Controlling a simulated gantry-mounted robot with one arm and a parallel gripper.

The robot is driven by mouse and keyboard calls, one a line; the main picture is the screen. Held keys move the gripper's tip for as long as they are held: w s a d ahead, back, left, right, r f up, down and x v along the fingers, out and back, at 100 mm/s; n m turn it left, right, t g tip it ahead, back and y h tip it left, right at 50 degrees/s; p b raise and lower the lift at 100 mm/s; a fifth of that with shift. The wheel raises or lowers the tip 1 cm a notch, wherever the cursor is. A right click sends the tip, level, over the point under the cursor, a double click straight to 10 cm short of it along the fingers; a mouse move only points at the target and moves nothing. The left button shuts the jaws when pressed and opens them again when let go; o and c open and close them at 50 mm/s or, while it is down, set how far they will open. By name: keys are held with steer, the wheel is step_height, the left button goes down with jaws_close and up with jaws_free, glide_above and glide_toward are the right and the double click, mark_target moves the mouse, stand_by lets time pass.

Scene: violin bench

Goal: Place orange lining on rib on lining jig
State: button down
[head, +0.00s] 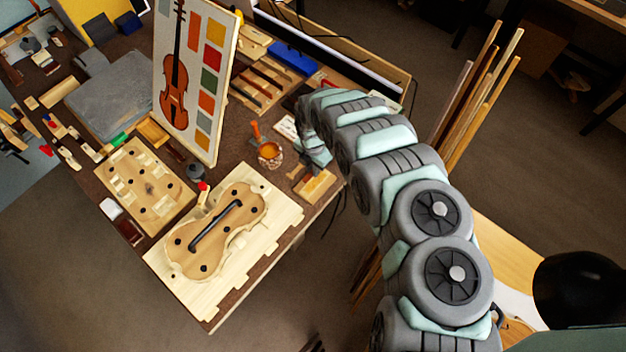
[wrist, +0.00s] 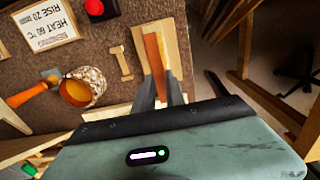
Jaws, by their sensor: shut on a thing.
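In the wrist view, my gripper (wrist: 165,90) is shut on the orange lining (wrist: 155,58), a narrow strip standing out beyond the fingertips. The lining is over a pale wooden board (wrist: 178,38); I cannot tell whether they touch. In the head view, this board (head: 318,186) lies near the right edge of the bench, below the end of my arm. A violin-shaped wooden form (head: 225,221) with a dark bar and several black knobs lies on a notched pale board (head: 281,207), left of my arm. I cannot make out a separate rib.
A pot of orange liquid (head: 270,153) with a brush stands left of my gripper; it also shows in the wrist view (wrist: 80,88). A small wooden piece (wrist: 123,65) and a heat sign (wrist: 47,24) lie nearby. A tall violin panel (head: 196,80) stands behind the form.

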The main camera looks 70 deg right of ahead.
mark_target(313, 185)
step_height(313, 185, down, 4)
steer(key=shift+a+r, duration=0.1)
steer(key=shift+f, duration=0.5)
steer(key=shift+f, duration=0.55)
steer(key=shift+w+f+b, duration=0.1)
steer(key=shift+f+b, duration=0.5)
steer(key=shift+f, duration=0.65)
steer(key=shift+f+b, duration=0.2)
steer(key=shift+b, duration=0.1)
steer(key=c, duration=1.4)
jaws_free()
